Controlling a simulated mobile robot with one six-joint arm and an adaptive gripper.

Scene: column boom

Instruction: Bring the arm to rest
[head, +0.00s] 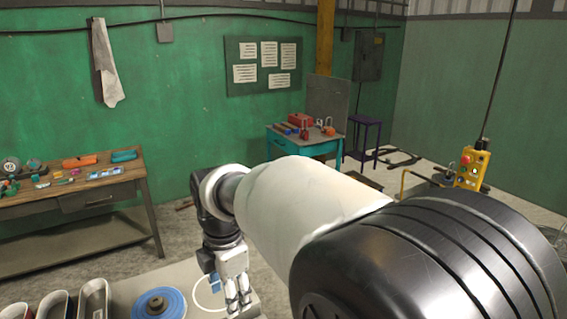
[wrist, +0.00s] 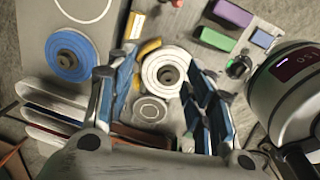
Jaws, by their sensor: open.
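My gripper (head: 240,306) hangs pointing down at the end of my arm, over a light-topped table (head: 128,289) at the bottom of the head view. In the wrist view my gripper (wrist: 160,88) is open, with its blue-padded fingers apart and nothing held between them. A white ringed disc (wrist: 151,73) lies below, seen between the fingers. I cannot tell the exact height above it. My arm crosses the head view and hides part of the table.
A blue disc (head: 172,301) and several bins (head: 93,298) are on the table. The wrist view shows a purple block (wrist: 232,12) and green block (wrist: 215,38). A workbench (head: 150,205) stands left, a teal cabinet (head: 310,150) behind, and a yellow pendant (head: 470,170) hangs right.

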